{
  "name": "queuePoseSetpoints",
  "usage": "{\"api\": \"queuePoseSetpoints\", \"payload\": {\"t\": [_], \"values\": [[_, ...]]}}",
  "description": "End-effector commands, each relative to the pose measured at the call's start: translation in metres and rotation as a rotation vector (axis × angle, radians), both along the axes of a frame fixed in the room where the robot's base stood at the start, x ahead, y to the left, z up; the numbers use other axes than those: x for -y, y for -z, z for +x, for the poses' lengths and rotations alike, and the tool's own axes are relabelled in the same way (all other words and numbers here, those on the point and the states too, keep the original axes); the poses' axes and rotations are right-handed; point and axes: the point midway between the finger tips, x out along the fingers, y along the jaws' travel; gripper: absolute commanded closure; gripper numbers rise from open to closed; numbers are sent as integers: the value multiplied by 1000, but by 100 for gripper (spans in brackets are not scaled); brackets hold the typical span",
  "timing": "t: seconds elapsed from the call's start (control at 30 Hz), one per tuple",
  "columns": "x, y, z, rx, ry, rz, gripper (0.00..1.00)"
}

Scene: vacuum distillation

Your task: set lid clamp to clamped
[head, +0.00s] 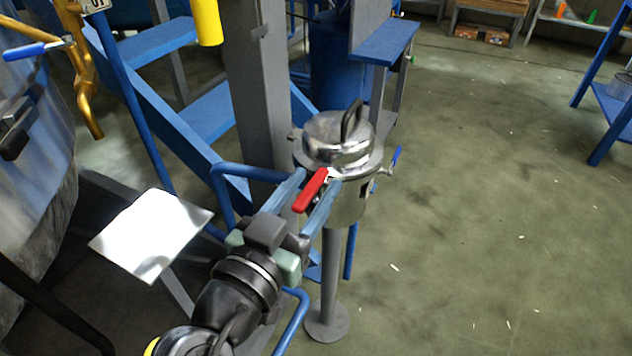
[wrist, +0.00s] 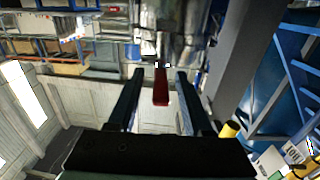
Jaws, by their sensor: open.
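The lid clamp is a red-handled lever (head: 311,189) on the near side of a shiny metal vessel (head: 347,205). The vessel has a domed lid (head: 338,135) with a dark loop handle on top. In the head view the red handle slants down toward my gripper (head: 305,199). My gripper is open, with one finger on each side of the red handle. In the wrist view the red handle (wrist: 161,88) lies between the fingers of my gripper (wrist: 157,88), with gaps on both sides. I cannot see it touching either finger.
The vessel stands on a grey post with a round foot (head: 326,323). A small blue-handled valve (head: 396,158) sticks out on its right. Blue steps (head: 208,118) and a grey column (head: 258,90) stand close behind and left. The floor to the right is clear.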

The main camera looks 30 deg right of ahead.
Motion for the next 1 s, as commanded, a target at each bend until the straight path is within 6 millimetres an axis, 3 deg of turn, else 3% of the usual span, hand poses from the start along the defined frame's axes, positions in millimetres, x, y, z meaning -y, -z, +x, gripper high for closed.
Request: {"api": "queuePoseSetpoints", "payload": {"t": [0.2,0.47,0.5,0.77,1.0], "values": [[14,0,11,0,-1,0,50],[15,0,12,0,-1,0,50],[15,0,12,0,-1,0,52],[15,0,12,0,-1,0,99],[15,0,12,0,-1,0,100]]}}
